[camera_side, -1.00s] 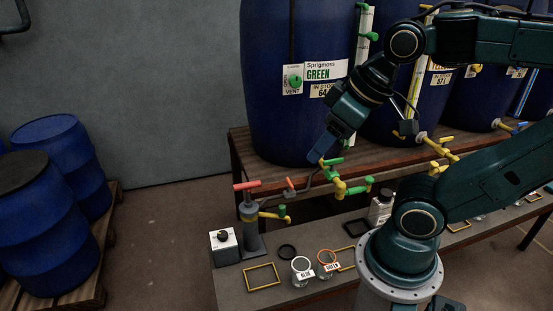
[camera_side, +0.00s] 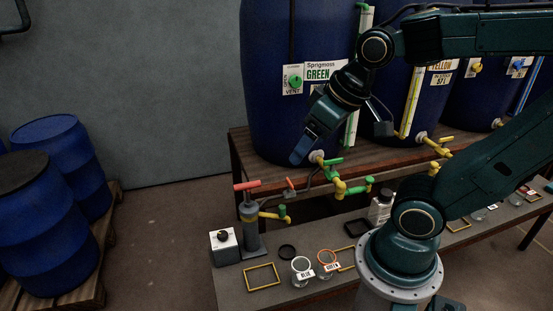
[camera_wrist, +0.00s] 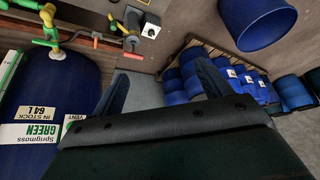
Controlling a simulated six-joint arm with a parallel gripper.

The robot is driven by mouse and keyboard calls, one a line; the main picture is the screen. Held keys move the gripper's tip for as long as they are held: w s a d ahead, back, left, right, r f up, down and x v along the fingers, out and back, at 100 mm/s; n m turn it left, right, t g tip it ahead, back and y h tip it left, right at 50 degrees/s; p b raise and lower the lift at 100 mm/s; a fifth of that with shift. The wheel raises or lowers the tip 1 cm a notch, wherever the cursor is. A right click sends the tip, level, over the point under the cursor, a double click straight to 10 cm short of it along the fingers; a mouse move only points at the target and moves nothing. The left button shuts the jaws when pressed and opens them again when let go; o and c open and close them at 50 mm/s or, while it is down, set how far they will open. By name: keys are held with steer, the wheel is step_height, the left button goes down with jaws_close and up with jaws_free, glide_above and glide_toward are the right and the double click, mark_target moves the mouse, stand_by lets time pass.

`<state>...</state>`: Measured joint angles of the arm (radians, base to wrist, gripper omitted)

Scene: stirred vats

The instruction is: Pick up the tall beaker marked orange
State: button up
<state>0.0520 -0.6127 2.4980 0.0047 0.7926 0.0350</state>
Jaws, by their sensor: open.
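A clear beaker with an orange rim (camera_side: 327,257) stands on the low bench; its small tilted label seems to read "GREEN". Just left of it is a clear beaker with a white rim (camera_side: 301,265), its label seeming to read "BLUE". My gripper (camera_side: 301,150) is high above and behind them, in front of the big blue vat marked GREEN, far from both beakers. In the wrist view its two fingers (camera_wrist: 161,88) are spread apart with nothing between them. Neither beaker shows in the wrist view.
The green-marked vat (camera_side: 285,110) stands close to my gripper, with green and yellow taps (camera_side: 345,185) below. A grey hand pump (camera_side: 251,225) and a white dial box (camera_side: 224,246) stand on the bench. Blue drums (camera_side: 55,225) stand at the left on a pallet.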

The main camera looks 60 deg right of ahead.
steer(key=w+d+f+m+g, duration=0.1)
steer(key=w+d+f+m, duration=0.2)
steer(key=f, duration=0.4)
steer(key=w+d+f+m+g+h, duration=0.1)
steer(key=w+d+f, duration=0.2)
steer(key=d+f, duration=0.25)
steer(key=w+d+f+m+g, duration=0.1)
steer(key=w+d+f+m, duration=0.25)
steer(key=f, duration=0.35)
steer(key=s+d+f+m, duration=0.1)
steer(key=s+f, duration=0.3)
steer(key=f, duration=0.4)
steer(key=s+d+f+m+g, duration=0.1)
steer(key=s+f, duration=0.3)
steer(key=f, duration=0.4)
steer(key=s+d+f+m, duration=0.2)
steer(key=s+f+m, duration=0.1)
steer(key=f, duration=0.5)
steer(key=shift+s+d+g, duration=0.2)
steer(key=shift+s+g, duration=0.2)
steer(key=shift+s, duration=0.5)
steer(key=shift+f, duration=0.15)
glide_toward(328, 256)
steer(key=shift+s+a+f, duration=0.1)
steer(key=shift+a+f, duration=0.65)
steer(key=shift+f, duration=0.3)
steer(key=shift+s+a+f, duration=0.1)
steer(key=shift+a+f, duration=0.7)
steer(key=shift+f, duration=0.2)
steer(key=shift+f, duration=0.15)
